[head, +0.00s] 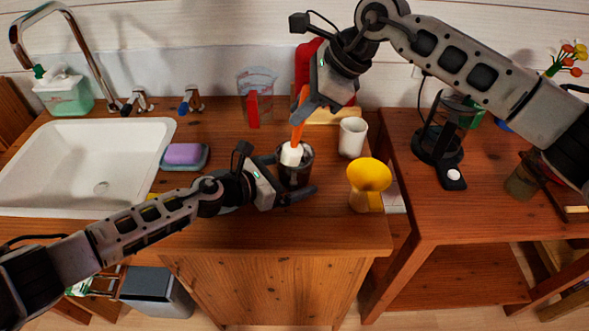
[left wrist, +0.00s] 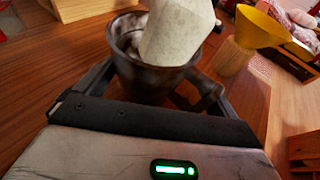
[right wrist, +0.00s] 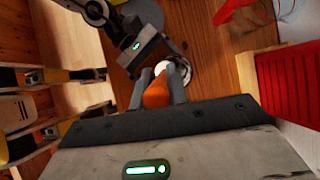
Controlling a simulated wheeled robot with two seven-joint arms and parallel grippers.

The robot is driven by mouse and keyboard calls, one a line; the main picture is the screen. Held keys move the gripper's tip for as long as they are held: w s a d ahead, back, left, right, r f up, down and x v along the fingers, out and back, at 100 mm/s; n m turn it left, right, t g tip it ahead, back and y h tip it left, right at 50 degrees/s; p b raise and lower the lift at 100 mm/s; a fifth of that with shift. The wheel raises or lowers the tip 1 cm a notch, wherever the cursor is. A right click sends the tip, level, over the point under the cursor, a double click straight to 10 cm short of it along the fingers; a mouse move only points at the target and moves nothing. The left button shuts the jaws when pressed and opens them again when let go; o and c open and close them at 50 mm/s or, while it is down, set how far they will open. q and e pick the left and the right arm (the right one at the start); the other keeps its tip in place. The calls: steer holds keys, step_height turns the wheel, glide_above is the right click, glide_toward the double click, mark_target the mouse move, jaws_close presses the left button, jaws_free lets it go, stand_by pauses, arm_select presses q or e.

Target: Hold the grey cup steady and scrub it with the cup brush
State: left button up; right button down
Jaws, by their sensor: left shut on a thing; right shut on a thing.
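The grey cup (head: 294,172) stands upright on the wooden counter, right of the sink. My left gripper (head: 296,178) is shut around it from the near left side; the cup also shows between the fingers in the left wrist view (left wrist: 150,72). My right gripper (head: 303,108) is above the cup, shut on the orange handle of the cup brush (head: 298,122). The brush points down, and its white head (head: 292,153) is at the cup's mouth, its lower part hidden inside. The orange handle also shows between the fingers in the right wrist view (right wrist: 157,92).
A purple sponge in a dish (head: 184,156) lies left, by the sink (head: 84,165). A measuring jug (head: 257,95) and red object (head: 308,65) stand behind.

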steer(key=shift+r, duration=0.3)
steer(key=shift+s+f, duration=0.15)
steer(key=shift+f, duration=1.3)
steer(key=shift+w+r, duration=0.15)
steer(key=shift+r, duration=0.6)
steer(key=shift+w+r, duration=0.1)
steer(key=shift+r, duration=0.6)
steer(key=shift+s+f, duration=0.15)
steer(key=shift+f, duration=1.3)
steer(key=shift+r, duration=0.8)
stand_by(2.5)
